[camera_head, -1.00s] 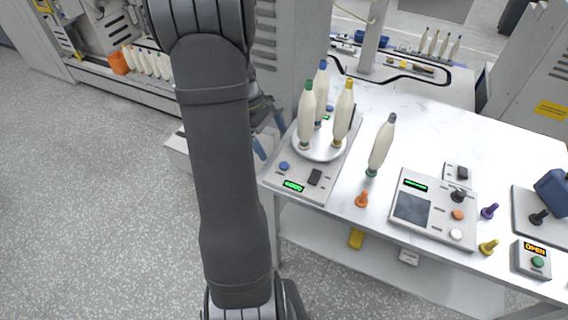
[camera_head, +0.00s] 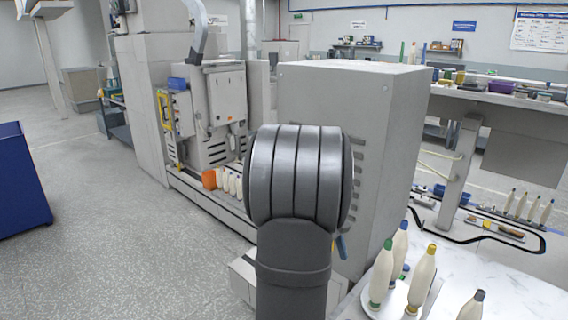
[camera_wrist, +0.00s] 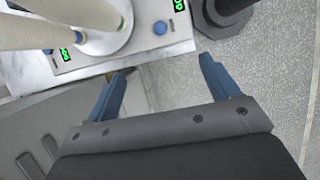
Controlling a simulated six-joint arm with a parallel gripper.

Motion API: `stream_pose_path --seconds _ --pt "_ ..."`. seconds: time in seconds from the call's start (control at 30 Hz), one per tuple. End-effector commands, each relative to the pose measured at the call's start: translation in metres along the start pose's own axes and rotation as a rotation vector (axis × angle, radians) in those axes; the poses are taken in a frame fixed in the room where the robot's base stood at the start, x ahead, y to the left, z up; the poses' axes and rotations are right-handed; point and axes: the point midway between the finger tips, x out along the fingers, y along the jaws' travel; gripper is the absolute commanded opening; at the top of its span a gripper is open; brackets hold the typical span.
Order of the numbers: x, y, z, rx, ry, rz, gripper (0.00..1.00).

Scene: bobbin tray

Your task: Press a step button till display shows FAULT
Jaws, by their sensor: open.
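In the wrist view my gripper (camera_wrist: 163,74) is open and empty, with its two blue fingers spread wide. Just beyond the fingertips, apart from them, is a light grey panel with a round blue button (camera_wrist: 160,27). A green display (camera_wrist: 178,5) is cut off at the top edge and its text cannot be read whole. Another small green display (camera_wrist: 65,53) sits at the left, also unreadable. A round white plate (camera_wrist: 118,42) on the panel carries pale bobbins (camera_wrist: 60,25). In the head view my arm hides most of the gripper; the button and front display are out of view.
In the head view, bobbins with green (camera_head: 383,272), blue (camera_head: 400,250) and yellow (camera_head: 423,275) tips stand together, and a dark-tipped bobbin (camera_head: 472,306) stands apart to the right. A tall grey cabinet (camera_head: 385,120) rises behind my arm. Speckled floor (camera_head: 130,220) is open at left.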

Motion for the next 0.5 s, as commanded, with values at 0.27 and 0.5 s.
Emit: stream_pose_path --seconds 0.27,0.5 --pt "0.0002 0.0 0.0001 0.0 0.0 0.0 0.25" --pt "0.0003 0.0 0.0001 0.0 0.0 0.0 0.0"
